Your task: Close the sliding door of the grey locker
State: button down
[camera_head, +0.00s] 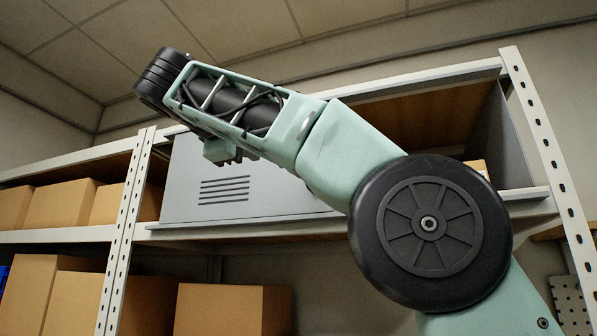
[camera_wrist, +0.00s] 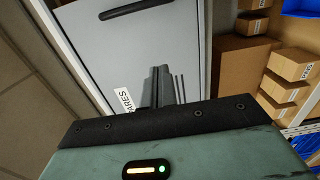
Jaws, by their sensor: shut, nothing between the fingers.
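The grey locker (camera_head: 510,135) stands on the upper shelf; its right part is open and shows a brown interior. Its grey sliding door (camera_head: 190,180), with slotted vents, covers the left part. My arm hides the middle and the door's right edge there. In the wrist view the door (camera_wrist: 100,60) shows a dark bar handle (camera_wrist: 135,8) at the top, a "SPARES" label and vent slots. My gripper (camera_wrist: 160,72) is shut and empty in front of the door, between label and vents, apart from the handle. Whether it touches the door I cannot tell.
A white perforated shelf post (camera_head: 125,225) stands left of the locker, another (camera_head: 545,150) right. Cardboard boxes (camera_head: 60,205) fill the left bay; more boxes (camera_head: 235,308) sit below. A small box (camera_head: 478,166) shows in the opening. Blue bins (camera_wrist: 300,8) lie at the wrist view's edge.

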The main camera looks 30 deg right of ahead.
jog(key=w+d+p, duration=0.2)
jog(key=d, duration=0.9)
jog(key=shift+d+r, duration=0.25)
jog(key=shift+d, duration=0.05)
